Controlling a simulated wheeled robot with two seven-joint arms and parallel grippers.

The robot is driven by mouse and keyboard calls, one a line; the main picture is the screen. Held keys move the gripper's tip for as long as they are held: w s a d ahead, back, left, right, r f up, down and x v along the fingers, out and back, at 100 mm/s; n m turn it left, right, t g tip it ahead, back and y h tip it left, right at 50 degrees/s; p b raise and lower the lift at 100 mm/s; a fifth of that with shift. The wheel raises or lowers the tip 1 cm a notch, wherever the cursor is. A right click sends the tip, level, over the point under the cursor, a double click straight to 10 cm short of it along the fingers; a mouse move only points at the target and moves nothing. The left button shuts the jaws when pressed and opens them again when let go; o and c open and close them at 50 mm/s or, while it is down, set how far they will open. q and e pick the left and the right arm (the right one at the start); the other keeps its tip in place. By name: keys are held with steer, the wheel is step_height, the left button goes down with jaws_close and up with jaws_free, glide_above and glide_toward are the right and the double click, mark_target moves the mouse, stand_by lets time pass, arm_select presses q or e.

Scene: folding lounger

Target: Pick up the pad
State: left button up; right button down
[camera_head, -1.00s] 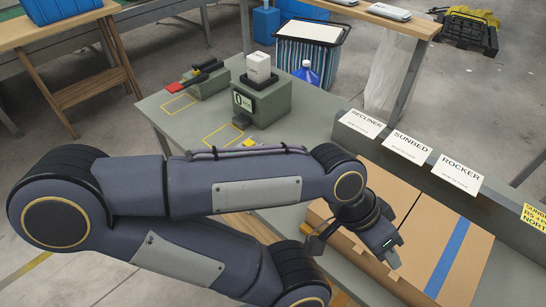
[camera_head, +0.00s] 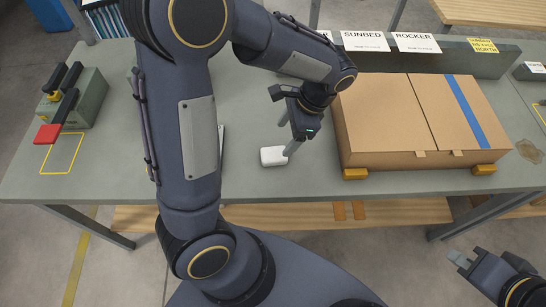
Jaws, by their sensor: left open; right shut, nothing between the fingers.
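A small white block with rounded edges, which looks like the pad (camera_head: 272,156), lies on the grey-green bench top (camera_head: 260,181), left of the cardboard box. My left gripper (camera_head: 287,137) is open and points down just above and beside the white block. One finger reaches to the block's right end; I cannot tell whether it touches. My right gripper (camera_head: 458,262) is shut and empty, low at the right, in front of the bench edge.
A flat cardboard box (camera_head: 385,120) with a blue strip rests on yellow blocks. Behind it a low ledge carries SUNBED (camera_head: 362,41) and ROCKER (camera_head: 416,43) cards. A grey device with a red part (camera_head: 47,134) stands at left. My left arm hides the bench's middle left.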

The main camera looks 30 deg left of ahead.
mark_target(274, 153)
arm_select(q)
steer(key=x, duration=0.7)
steer(key=shift+s+f, duration=0.1)
steer(key=shift+f, duration=0.05)
steer(key=c, duration=1.1)
steer(key=shift+o, duration=0.2)
